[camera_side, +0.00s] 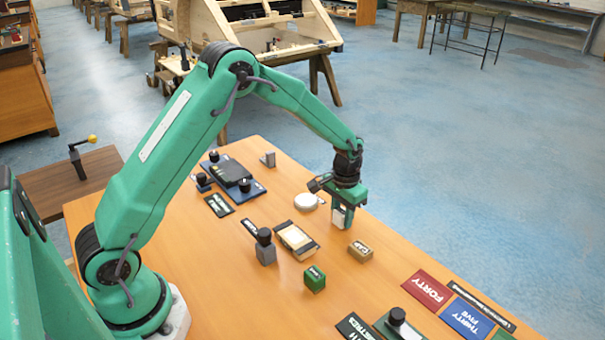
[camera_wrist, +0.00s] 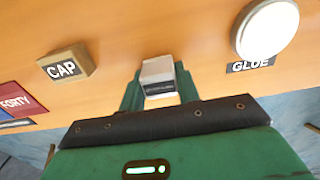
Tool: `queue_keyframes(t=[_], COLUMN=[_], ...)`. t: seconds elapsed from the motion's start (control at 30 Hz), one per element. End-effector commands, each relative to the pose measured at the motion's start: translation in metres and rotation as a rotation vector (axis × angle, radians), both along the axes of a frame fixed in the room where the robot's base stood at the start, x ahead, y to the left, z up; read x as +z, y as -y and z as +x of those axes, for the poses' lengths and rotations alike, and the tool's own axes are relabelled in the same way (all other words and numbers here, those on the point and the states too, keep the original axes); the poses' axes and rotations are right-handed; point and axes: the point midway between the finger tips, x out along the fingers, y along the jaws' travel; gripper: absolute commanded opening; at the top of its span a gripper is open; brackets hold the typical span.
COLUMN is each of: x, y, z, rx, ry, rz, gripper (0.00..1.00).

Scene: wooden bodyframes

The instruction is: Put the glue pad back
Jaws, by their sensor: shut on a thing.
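My gripper (camera_side: 341,216) points down over the wooden table, near its far edge. It is shut on a small pale-and-grey block (camera_wrist: 158,77), which shows between the green fingers in the wrist view. The block's lower end (camera_side: 338,217) shows under the gripper in the side view; I cannot tell whether it touches the table. No lettering on it is readable. A round white disc (camera_side: 306,201) lies left of my gripper. In the wrist view the disc (camera_wrist: 268,28) partly covers a dark label reading GLUE (camera_wrist: 250,66). I cannot tell which piece is the glue pad.
A tan CAP block (camera_side: 361,251) is close to my gripper. A cream pad in a dark frame (camera_side: 296,240), a knobbed grey block (camera_side: 265,247) and a green block (camera_side: 315,279) stand nearer.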

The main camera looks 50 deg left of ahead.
Motion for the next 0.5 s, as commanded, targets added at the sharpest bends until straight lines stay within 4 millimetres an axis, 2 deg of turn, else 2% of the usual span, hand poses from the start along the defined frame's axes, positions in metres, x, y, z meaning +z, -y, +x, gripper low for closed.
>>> queue_keyframes(t=[0.23,0.27,0.37,0.5], x=[-0.0031,-0.0034,-0.0030,-0.0029], y=[0.0000,0.0000,0.0000,0.0000], z=[0.0000,0.0000,0.0000,-0.0001], rx=[0.000,0.000,0.000,0.000], ry=[0.000,0.000,0.000,0.000], rz=[0.000,0.000,0.000,0.000], gripper=[0.14,0.34,0.54,0.54])
